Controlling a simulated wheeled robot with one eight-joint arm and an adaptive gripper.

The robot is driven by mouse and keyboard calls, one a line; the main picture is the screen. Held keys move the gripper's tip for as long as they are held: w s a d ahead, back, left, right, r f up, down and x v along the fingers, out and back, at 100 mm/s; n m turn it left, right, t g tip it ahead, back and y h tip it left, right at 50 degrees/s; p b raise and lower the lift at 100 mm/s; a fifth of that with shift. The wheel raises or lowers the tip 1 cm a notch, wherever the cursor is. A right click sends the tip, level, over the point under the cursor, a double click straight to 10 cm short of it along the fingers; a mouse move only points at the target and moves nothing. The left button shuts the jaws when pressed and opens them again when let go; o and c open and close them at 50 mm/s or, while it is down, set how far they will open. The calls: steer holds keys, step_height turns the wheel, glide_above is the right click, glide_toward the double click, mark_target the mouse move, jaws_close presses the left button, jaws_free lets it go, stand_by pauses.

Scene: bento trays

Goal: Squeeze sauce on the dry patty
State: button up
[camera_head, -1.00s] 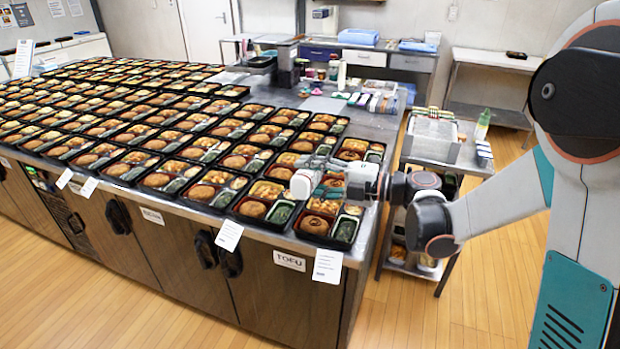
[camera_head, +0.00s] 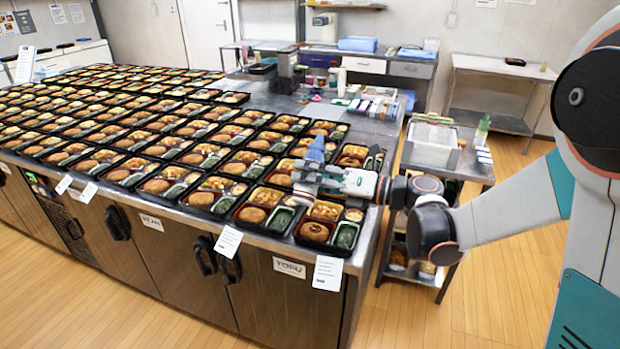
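Many black bento trays cover the counter, each with a round brown patty and side dishes. The nearest right tray (camera_head: 297,240) holds a dark brown patty (camera_head: 314,232) at its front left. Another patty (camera_head: 252,215) lies in the tray to its left. Which patty is dry is too small to tell. My gripper (camera_head: 308,172) is above the trays near the counter's right end, beyond the nearest right tray. A blue-grey piece (camera_head: 317,149) sticks up at its end; I cannot tell whether it is a finger or something held. The fingertips are not clear.
A small cart (camera_head: 430,155) with a green-tinted bottle (camera_head: 482,130) stands right of the counter. A white bottle (camera_head: 341,80) and small items stand at the counter's back.

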steer(key=n, duration=0.4)
steer(key=shift+r, duration=0.3)
steer(key=n, duration=0.2)
steer(key=r+n, duration=0.1)
steer(key=n, duration=0.2)
steer(key=shift+t+b, duration=0.3)
steer(key=shift+b, duration=0.05)
steer(key=shift+f, duration=0.1)
